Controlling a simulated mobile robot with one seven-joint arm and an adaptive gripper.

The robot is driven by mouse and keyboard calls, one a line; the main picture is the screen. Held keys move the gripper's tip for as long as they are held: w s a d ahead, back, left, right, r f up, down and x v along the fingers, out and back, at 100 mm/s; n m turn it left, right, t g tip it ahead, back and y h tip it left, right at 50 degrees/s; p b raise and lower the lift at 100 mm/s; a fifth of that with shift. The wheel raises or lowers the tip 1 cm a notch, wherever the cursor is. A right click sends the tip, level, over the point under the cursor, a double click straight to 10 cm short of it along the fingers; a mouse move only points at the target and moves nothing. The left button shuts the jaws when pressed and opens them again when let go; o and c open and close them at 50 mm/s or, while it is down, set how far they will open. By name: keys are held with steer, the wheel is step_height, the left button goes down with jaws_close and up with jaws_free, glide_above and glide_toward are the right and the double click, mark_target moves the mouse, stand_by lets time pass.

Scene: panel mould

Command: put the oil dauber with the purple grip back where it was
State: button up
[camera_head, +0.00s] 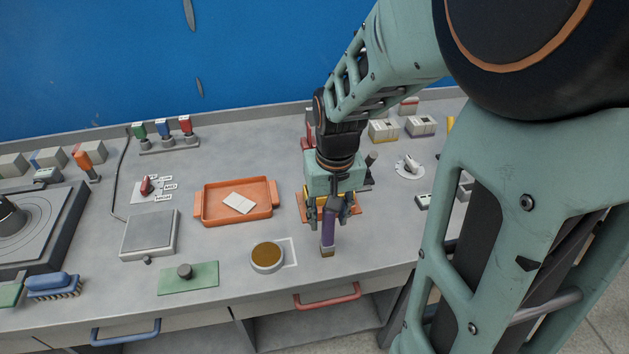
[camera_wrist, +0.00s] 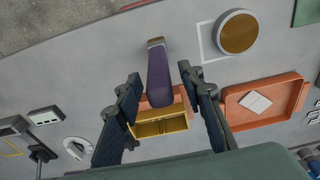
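The oil dauber with the purple grip (camera_head: 328,231) is near the front edge of the bench, its pale brown head end at the bench top. It looks upright. The wrist view shows its purple grip (camera_wrist: 158,78) between my fingers, with a gap on each side. My gripper (camera_head: 334,209) is open around the upper part of the grip, pointing down; its fingertips also show in the wrist view (camera_wrist: 158,72). A yellow open box (camera_wrist: 160,123) stands just behind the dauber on an orange base (camera_head: 301,208), partly hidden by my gripper.
A round dish of brown oil (camera_head: 267,256) stands left of the dauber, overlapping a white outlined square (camera_head: 291,252). An orange tray (camera_head: 236,219) with a white card (camera_head: 239,203) is behind it. A green plate with a knob (camera_head: 188,278) is at front left. A red drawer handle (camera_head: 327,301) is below.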

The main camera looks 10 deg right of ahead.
steer(key=r+p, duration=0.1)
steer(key=r, duration=0.1)
steer(key=r+p, duration=0.2)
steer(key=r, duration=0.1)
steer(key=s+r+p, duration=0.1)
steer(key=r+p, duration=0.1)
steer(key=shift+r, duration=0.35)
steer(key=shift+w, duration=0.1)
